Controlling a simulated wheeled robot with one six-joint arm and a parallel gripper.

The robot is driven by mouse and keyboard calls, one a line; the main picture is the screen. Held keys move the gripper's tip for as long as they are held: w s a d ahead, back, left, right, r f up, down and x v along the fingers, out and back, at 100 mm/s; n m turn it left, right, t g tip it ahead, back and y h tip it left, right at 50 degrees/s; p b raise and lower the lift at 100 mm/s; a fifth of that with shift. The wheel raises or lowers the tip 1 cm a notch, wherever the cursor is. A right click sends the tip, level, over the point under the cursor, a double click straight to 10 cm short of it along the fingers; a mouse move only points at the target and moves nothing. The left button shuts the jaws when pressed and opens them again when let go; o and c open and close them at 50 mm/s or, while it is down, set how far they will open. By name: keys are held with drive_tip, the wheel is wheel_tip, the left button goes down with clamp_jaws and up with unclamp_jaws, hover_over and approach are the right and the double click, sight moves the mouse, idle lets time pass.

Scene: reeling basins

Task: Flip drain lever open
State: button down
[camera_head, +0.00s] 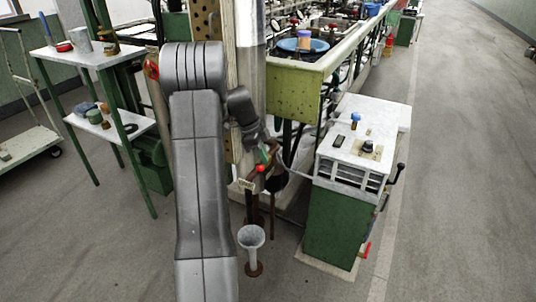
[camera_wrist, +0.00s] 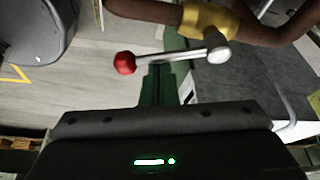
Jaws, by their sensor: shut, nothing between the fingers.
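The drain lever is a silver rod with a red ball knob (camera_wrist: 125,63), in the upper middle of the wrist view. It runs nearly level from the knob to a round metal pivot on a yellow valve body (camera_wrist: 203,20). The valve sits on a brown pipe (camera_wrist: 146,10). In the head view the red knob (camera_head: 261,168) is small, right by my gripper (camera_head: 263,155). My gripper is shut and empty, and its dark body (camera_wrist: 160,122) fills the bottom of the wrist view. The knob appears apart from it.
A green cabinet with a white top (camera_head: 372,151) stands to the right. A grey funnel (camera_head: 251,236) stands on the floor below the valve. A shelved table (camera_head: 95,55) with small items is at left. A long yellow-green basin bench (camera_head: 290,88) runs behind. The right floor is clear.

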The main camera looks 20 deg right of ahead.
drive_tip(key=shift+w+a+m+g+y+p, duration=0.15)
drive_tip(key=shift+w+a+m+p, duration=0.2)
drive_tip(key=shift+m, duration=0.25)
drive_tip(key=shift+w+a+m+g+y+p, duration=0.1)
drive_tip(key=shift+a+m+g+y+p, duration=0.1)
drive_tip(key=shift+a+m, duration=0.35)
drive_tip(key=shift+w, duration=0.1)
drive_tip(key=shift+d, duration=0.1)
wheel_tip(320, 180, up, 10)
drive_tip(key=p, duration=0.2)
drive_tip(key=shift+p, duration=0.4)
drive_tip(key=shift+s+d, duration=0.1)
drive_tip(key=shift+s, duration=0.1)
